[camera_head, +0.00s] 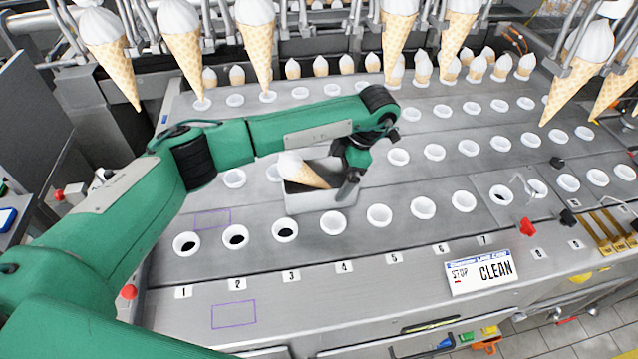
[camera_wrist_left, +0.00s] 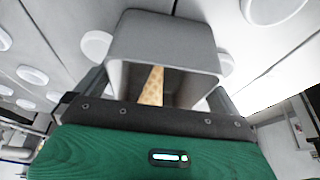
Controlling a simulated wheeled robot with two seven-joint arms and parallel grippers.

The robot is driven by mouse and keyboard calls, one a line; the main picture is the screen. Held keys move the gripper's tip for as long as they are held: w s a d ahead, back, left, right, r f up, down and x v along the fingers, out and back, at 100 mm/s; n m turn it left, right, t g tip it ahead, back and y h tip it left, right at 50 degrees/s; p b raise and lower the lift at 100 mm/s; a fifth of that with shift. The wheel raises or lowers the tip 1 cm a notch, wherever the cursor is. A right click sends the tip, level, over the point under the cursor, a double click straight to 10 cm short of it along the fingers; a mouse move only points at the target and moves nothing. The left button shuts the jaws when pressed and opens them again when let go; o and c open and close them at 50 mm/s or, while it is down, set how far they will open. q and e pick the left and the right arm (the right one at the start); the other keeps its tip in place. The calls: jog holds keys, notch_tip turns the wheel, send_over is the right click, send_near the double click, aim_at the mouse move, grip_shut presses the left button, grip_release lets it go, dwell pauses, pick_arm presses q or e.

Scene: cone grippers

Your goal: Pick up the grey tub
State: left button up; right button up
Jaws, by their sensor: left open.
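The grey tub (camera_head: 316,204) stands on the metal deck behind the row of cups near numbers 3 and 4. An ice cream cone (camera_head: 306,172) lies in it, its white top at the left rim. My left gripper (camera_head: 349,180) is open at the tub's right end, reaching down beside it. In the left wrist view the tub (camera_wrist_left: 160,27) is straight ahead, with part of the cone (camera_wrist_left: 153,88) inside and a finger showing on each side. Contact between fingers and tub cannot be told. My right gripper is not in view.
Rows of white cups (camera_head: 379,215) surround the tub closely. Large cones (camera_head: 184,55) hang in holders along the back, above smaller standing cones.

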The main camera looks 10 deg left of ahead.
aim_at(319, 178)
pick_arm(q)
jog(key=shift+s+a, duration=0.2)
jog(key=shift+a, duration=0.15)
jog(key=shift+s+a+r+p, duration=0.1)
jog(key=shift+s+a+p, duration=0.25)
jog(key=shift+a, duration=0.3)
jog(key=shift+s+a+r+p, duration=0.1)
jog(key=shift+s+a+p, duration=0.05)
jog(key=shift+a+p, duration=0.4)
jog(key=shift+s+a+f, duration=0.15)
jog(key=shift+a+f, duration=0.2)
jog(key=shift+f, duration=0.15)
jog(key=shift+s+a+f, duration=0.15)
jog(key=shift+a+f, duration=0.2)
jog(key=shift+f, duration=0.15)
jog(key=shift+a+f, duration=0.1)
jog(key=shift+f, duration=0.5)
jog(key=c, duration=0.7)
jog(key=shift+r, duration=0.1)
jog(key=shift+c, duration=0.2)
